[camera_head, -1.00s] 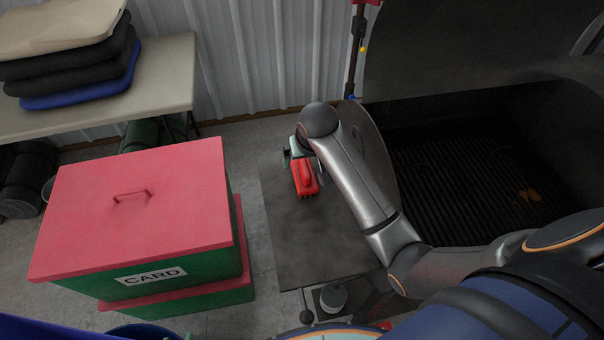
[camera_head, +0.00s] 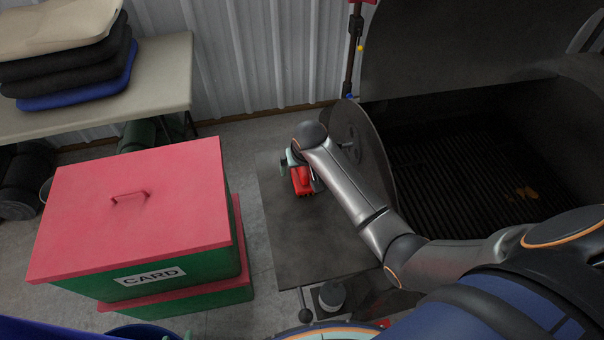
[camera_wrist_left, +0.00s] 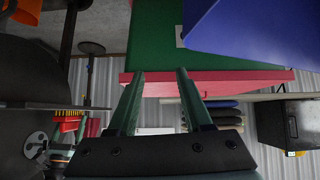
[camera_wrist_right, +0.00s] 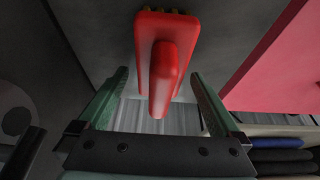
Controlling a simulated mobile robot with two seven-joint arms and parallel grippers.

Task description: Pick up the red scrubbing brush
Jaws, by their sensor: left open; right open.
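The red scrubbing brush (camera_head: 302,182) lies on the dark side shelf of the grill, near its far end. My right gripper (camera_head: 298,170) is at the brush's far end, partly hidden under my wrist. In the right wrist view the brush (camera_wrist_right: 163,45) has a red handle and yellowish bristle tips. Its handle end reaches into the gap between the open fingers, with space on both sides. The left wrist view shows the brush (camera_wrist_left: 68,120) small at the left.
The dark shelf (camera_head: 300,240) is clear in front of the brush. The open grill (camera_head: 470,150) stands to its right. A green box with a red lid (camera_head: 130,220), marked CARD, stands to the left. A table (camera_head: 150,85) with stacked cushions is behind.

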